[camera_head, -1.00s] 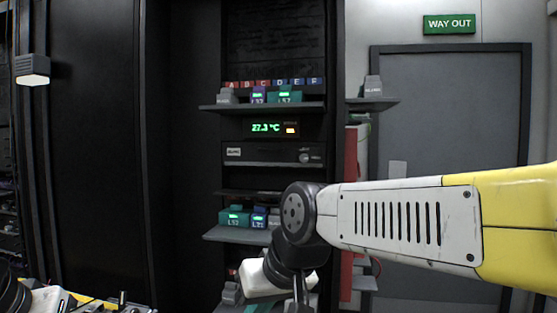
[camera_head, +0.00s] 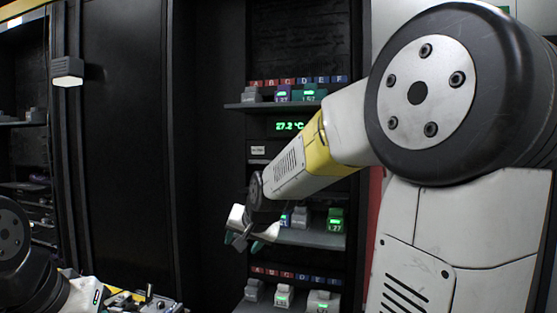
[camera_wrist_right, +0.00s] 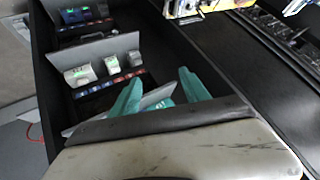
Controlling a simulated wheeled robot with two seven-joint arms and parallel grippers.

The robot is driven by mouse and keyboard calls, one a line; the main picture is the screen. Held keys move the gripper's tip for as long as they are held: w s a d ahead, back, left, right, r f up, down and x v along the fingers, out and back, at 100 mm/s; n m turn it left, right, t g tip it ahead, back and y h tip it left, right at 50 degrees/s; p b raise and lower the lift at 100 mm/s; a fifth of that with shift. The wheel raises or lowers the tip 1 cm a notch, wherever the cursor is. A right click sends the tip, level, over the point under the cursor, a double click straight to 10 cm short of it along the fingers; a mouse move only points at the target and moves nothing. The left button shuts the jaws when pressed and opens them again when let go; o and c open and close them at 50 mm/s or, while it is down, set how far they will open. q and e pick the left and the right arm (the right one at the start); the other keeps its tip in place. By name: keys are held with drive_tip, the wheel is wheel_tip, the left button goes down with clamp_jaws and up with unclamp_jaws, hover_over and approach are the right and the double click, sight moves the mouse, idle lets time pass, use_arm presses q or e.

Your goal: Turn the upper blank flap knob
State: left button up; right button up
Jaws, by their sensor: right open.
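A dark front panel with a pale label (camera_head: 258,150) sits below the green temperature readout (camera_head: 289,126) in the rack. The knob on its right side is hidden behind my right arm. My right gripper (camera_head: 246,238) hangs in front of the rack, lower than that panel and left of the middle shelf.
The upper shelf (camera_head: 256,105), middle shelf (camera_head: 318,240) and bottom shelf jut out from the rack and carry small modules. A workbench with equipment (camera_head: 145,299) stands at the lower left. The tall black panel (camera_head: 122,140) left of the rack is bare.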

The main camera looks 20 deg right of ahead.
drive_tip(key=w+d+r+m+t+y, duration=0.1)
drive_tip(key=w+d+r+m+t, duration=0.2)
drive_tip(key=w, duration=0.6)
drive_tip(key=w+d+r+m+t, duration=0.2)
drive_tip(key=w+d+m, duration=0.3)
drive_tip(key=w, duration=0.4)
drive_tip(key=w+d+r+m+t+h, duration=0.1)
drive_tip(key=d+r+m+t+h, duration=0.25)
drive_tip(key=d, duration=0.55)
drive_tip(key=d+r+m+h, duration=0.2)
drive_tip(key=d+r+m, duration=0.2)
drive_tip(key=d+m, duration=0.45)
drive_tip(key=w+d+r+m+t+h, duration=0.1)
drive_tip(key=d+r+m+t+h, duration=0.2)
drive_tip(key=d, duration=0.8)
drive_tip(key=x, duration=0.7)
drive_tip(key=shift+a+g+y, duration=0.25)
drive_tip(key=shift+g+y, duration=0.1)
drive_tip(key=shift+g, duration=0.1)
drive_tip(key=shift+r, duration=0.15)
clamp_jaws()
